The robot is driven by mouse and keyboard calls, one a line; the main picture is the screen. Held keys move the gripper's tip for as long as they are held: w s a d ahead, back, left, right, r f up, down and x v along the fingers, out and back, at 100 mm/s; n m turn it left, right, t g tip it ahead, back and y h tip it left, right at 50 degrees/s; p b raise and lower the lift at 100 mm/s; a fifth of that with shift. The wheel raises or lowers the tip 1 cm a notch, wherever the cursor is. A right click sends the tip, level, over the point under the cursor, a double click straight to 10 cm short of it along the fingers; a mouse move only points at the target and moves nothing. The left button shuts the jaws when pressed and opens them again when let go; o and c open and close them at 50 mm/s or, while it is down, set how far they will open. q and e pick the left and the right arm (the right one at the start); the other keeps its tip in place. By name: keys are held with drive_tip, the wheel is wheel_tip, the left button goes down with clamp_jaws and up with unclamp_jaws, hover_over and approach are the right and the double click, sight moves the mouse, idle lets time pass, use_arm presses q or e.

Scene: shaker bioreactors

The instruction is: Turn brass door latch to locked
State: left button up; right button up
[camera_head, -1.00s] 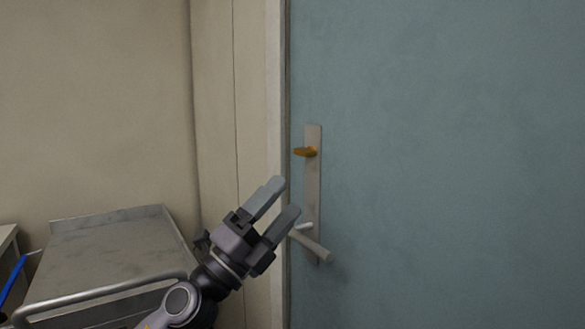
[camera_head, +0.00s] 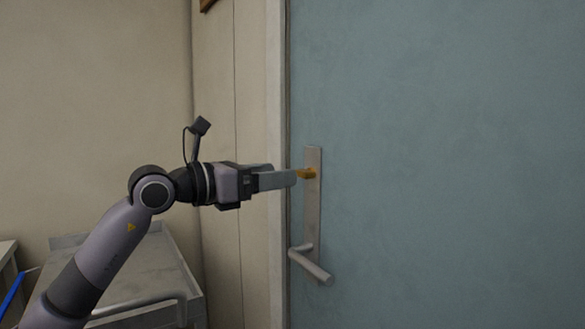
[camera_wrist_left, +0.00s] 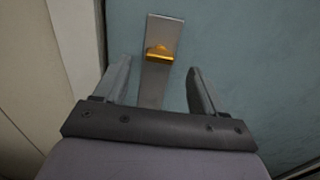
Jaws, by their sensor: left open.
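The brass latch (camera_head: 307,173) sits near the top of a grey metal plate (camera_head: 312,215) on the blue-green door. It lies roughly horizontal in the head view. My left gripper (camera_head: 296,177) points right, its fingertips at the latch's left side in the head view. In the left wrist view, my left gripper (camera_wrist_left: 160,75) is open. The latch (camera_wrist_left: 159,53) shows ahead of the gap between the fingers, not gripped. Whether a finger touches it cannot be told. My right gripper is not in view.
A lever handle (camera_head: 312,264) sticks out low on the same plate, below my gripper. The blue-green door (camera_head: 450,150) fills the right side. A metal cart (camera_head: 150,262) stands at the lower left, behind my left arm. A blue object (camera_head: 12,295) is at the left edge.

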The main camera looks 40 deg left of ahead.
sight(299, 172)
use_arm(q)
drive_tip(key=shift+p+x, duration=0.65)
drive_tip(key=shift+x, duration=1.75)
drive_tip(key=c, duration=1.1)
